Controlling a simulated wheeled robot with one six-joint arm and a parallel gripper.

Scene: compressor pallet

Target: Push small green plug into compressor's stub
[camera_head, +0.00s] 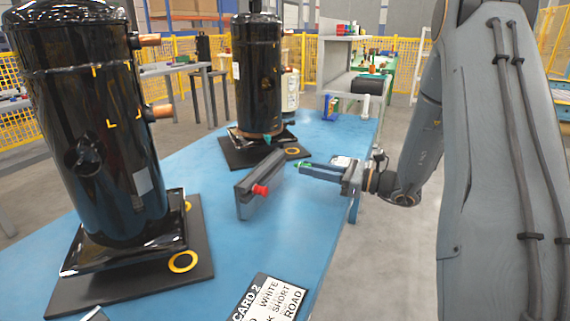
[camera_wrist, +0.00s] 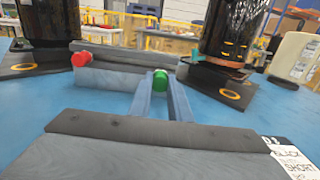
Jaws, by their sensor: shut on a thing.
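My gripper (camera_head: 303,167) is shut on the small green plug, which shows between the fingertips in the wrist view (camera_wrist: 160,79). The fingers point left over the blue table, just right of a grey holder block (camera_head: 247,195). A large black compressor (camera_head: 110,190) stands at the left, with two copper stubs (camera_head: 161,111) on its right side and a dark round stub (camera_head: 86,157) on its front. A second black compressor (camera_head: 258,75) stands farther back; in the wrist view it is at upper right (camera_wrist: 232,30). The plug is apart from both compressors.
A red plug (camera_head: 260,190) sits on the holder block; it also shows in the wrist view (camera_wrist: 81,59). A printed card (camera_head: 270,300) lies at the front of the blue table (camera_head: 210,280). A cream canister (camera_head: 290,90) stands behind the second compressor.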

